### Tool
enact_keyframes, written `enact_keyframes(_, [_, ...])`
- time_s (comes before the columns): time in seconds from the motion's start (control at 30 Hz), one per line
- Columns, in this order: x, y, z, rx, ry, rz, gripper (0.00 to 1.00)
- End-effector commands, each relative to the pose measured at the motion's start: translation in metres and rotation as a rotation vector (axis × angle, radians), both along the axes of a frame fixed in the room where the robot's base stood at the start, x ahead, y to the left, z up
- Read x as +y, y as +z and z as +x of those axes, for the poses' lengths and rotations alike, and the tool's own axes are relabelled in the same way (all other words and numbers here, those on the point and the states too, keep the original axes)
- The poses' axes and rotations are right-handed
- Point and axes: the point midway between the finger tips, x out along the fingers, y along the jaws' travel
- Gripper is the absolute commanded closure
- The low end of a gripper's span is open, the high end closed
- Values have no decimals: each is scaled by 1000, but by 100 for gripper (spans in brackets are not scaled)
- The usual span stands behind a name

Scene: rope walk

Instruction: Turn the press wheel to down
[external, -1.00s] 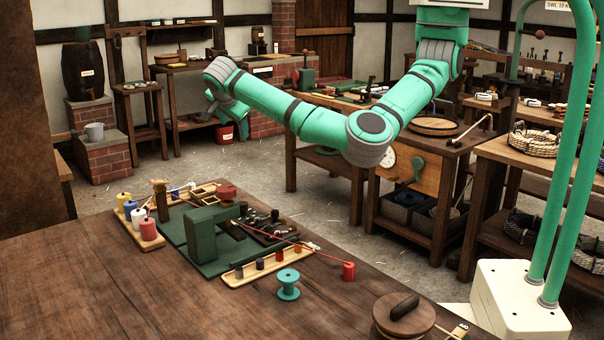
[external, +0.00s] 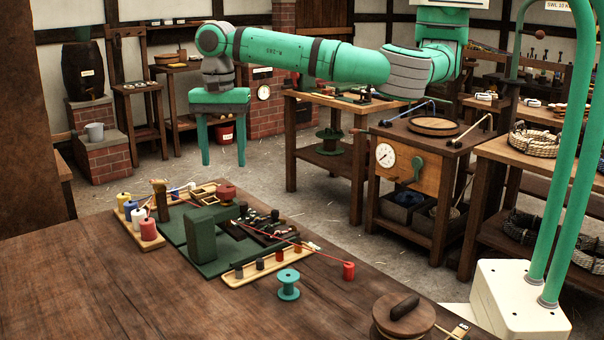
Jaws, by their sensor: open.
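The press (external: 201,238) is a dark green upright block on a green base on the near wooden table. A red round part with a small knob (external: 226,191) shows at its upper right; it looks like the press wheel, but its turn position is too small to read. My gripper (external: 224,162) hangs above and behind it in the picture, fingers pointing down, wide open and empty. Its fingertips are apart from the red part. How far they are from it in depth cannot be told.
Colored spools (external: 148,229) stand on a board left of the press. A lidded round pot (external: 403,315) stands near the front. The table's left front is clear.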

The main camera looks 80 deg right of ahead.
Motion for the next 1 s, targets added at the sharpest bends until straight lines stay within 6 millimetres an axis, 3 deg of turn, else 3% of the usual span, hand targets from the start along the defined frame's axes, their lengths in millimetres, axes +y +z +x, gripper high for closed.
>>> enact_keyframes(0.2, [-1, -41, 0, 1, -2, -2, 43])
enact_keyframes(0.4, [-1, -64, 0, 0, -2, -2, 43])
enact_keyframes(0.83, [-1, -73, 0, -1, -2, -1, 43])
enact_keyframes(1.0, [-1, -73, 0, -1, -2, -1, 81])
